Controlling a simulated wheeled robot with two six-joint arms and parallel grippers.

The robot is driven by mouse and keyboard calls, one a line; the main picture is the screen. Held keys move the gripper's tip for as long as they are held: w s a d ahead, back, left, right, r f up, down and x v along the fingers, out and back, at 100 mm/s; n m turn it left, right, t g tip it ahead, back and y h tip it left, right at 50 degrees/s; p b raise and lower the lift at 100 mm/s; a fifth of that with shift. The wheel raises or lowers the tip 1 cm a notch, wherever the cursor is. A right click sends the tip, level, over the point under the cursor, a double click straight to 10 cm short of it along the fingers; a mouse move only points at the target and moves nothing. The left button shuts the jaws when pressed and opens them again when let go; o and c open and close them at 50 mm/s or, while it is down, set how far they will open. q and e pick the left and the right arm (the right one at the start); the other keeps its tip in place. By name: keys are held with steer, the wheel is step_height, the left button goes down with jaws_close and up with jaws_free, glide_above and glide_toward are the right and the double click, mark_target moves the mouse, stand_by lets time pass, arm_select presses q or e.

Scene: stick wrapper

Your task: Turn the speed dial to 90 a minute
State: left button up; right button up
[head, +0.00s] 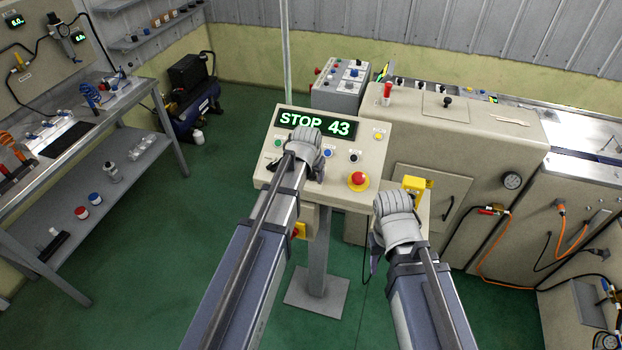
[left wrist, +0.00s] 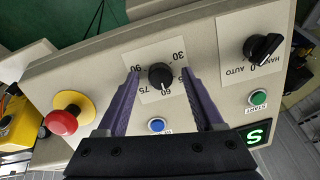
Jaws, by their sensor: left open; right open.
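The speed dial (left wrist: 160,77) is a black round knob on a white scale plate marked from 30 to 90. Its white pointer line points down in the left wrist view, close to the 60 mark. My left gripper (left wrist: 159,72) is open, its two purple fingers on either side of the dial with a gap to each. In the head view my left gripper (head: 314,168) is over the panel and hides the dial. The display (head: 315,124) reads STOP 43. My right gripper (head: 376,247) is open and empty, in front of the panel's right side.
A red emergency button (head: 358,179) on a yellow base sits right of the dial. A HAND-0-AUTO selector (left wrist: 263,47), a green START button (left wrist: 258,98) and a blue button (left wrist: 157,125) are close by. A yellow box (head: 414,184) is beside the panel's right edge.

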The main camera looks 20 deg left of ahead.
arm_select(q)
jaws_close()
stand_by(0.6)
